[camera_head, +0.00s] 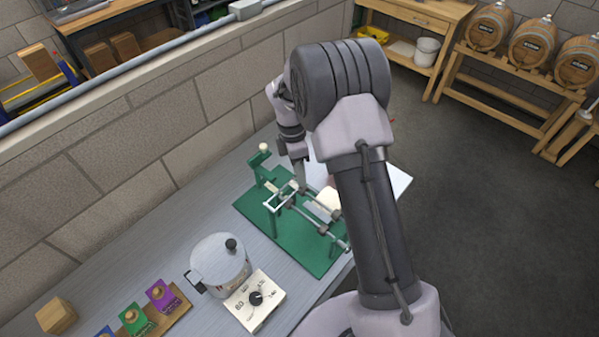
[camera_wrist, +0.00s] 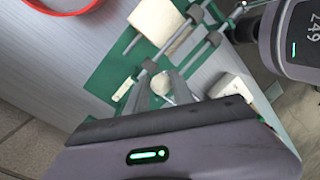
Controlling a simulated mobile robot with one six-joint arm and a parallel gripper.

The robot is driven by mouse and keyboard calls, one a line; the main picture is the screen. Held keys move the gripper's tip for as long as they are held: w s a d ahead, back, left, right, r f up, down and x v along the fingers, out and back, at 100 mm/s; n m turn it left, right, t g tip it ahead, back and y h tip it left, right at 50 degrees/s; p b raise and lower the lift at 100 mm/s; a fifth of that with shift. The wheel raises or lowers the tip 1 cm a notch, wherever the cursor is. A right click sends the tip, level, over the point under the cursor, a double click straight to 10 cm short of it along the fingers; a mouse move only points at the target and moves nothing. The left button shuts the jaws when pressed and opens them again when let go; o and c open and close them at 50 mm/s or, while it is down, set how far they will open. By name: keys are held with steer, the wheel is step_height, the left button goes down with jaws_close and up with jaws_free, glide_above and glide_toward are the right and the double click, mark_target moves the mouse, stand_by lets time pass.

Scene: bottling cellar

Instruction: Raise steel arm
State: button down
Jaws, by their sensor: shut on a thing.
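A bench device with steel rods and a cream roll (camera_head: 328,199) stands on a green baseplate (camera_head: 318,262). The steel arm (camera_head: 281,197) is a pale metal frame on the device, beside a green post with a cream knob (camera_head: 264,147). My gripper (camera_head: 301,186) reaches down at the frame's right end. In the wrist view my gripper (camera_wrist: 160,84) is shut on the steel arm, though the contact is small and partly hidden. The cream roll (camera_wrist: 155,18) and steel rods (camera_wrist: 190,45) lie beyond the fingers. My arm hides part of the device's right side.
A steel pot (camera_head: 219,264) with a black knob and a white dial box (camera_head: 254,300) stand in front of the device. Coloured blocks in a wooden rack (camera_head: 150,312) and a wooden cube (camera_head: 56,316) are at the lower left. A block wall (camera_head: 130,110) runs behind the bench.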

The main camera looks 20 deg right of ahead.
steer(key=shift+s+a+r+h, duration=0.2)
steer(key=shift+s+r+h, duration=0.1)
steer(key=shift+r+h, duration=0.25)
steer(key=s+a+r+t+h, duration=0.2)
steer(key=s+a+t+h, duration=0.1)
steer(key=a+h, duration=0.1)
steer(key=s+a+r+m+t+h+p, duration=0.1)
steer(key=s+a+r+t+h, duration=0.1)
steer(key=a+h, duration=0.3)
steer(key=s+a+r+m+t+h, duration=0.1)
steer(key=s+a+r+t+h, duration=0.1)
steer(key=s+a+t+h, duration=0.2)
steer(key=shift+s+a+r+t+h, duration=0.25)
steer(key=shift+s+a+t+h, duration=0.25)
steer(key=shift+h, duration=1.15)
steer(key=shift+w+a, duration=0.1)
steer(key=c, duration=1.2)
jaws_free()
steer(key=shift+r+m, duration=0.1)
steer(key=shift+m, duration=0.2)
